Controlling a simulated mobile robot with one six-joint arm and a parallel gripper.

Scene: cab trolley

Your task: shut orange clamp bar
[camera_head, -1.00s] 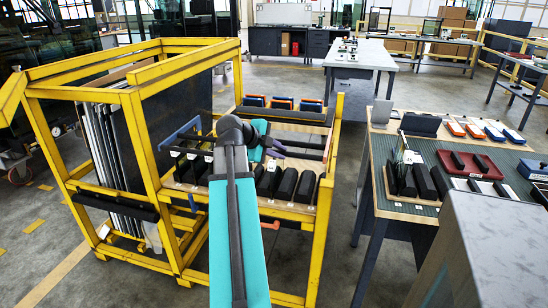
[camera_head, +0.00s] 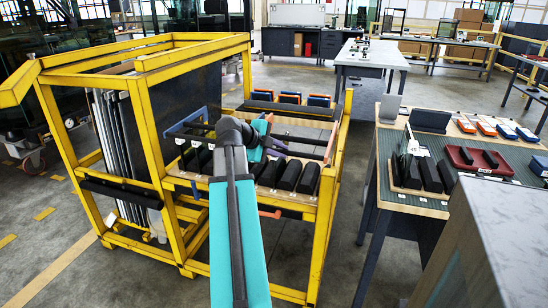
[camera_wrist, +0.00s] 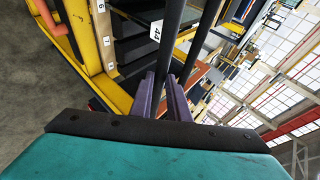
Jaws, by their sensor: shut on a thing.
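In the head view, my gripper (camera_head: 272,147) is over the yellow trolley's rack, with its purple fingers at a dark bar. In the wrist view, the fingers (camera_wrist: 168,95) are closed around a dark bar (camera_wrist: 172,35) beside a white "44" tag. A second dark bar (camera_wrist: 207,35) runs alongside. An orange upright piece (camera_head: 331,145) shows at the right end of the bars, and a blue bracket (camera_head: 184,127) at the left. I cannot tell for certain which coloured end the held bar belongs to. My arm hides part of the rack.
Black blocks (camera_head: 289,174) stand in a row beneath the bars. An orange handle (camera_head: 270,214) sticks out at the trolley's front. The yellow frame (camera_head: 150,120) rises on the left. A table (camera_head: 400,205) with more parts stands close on the right.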

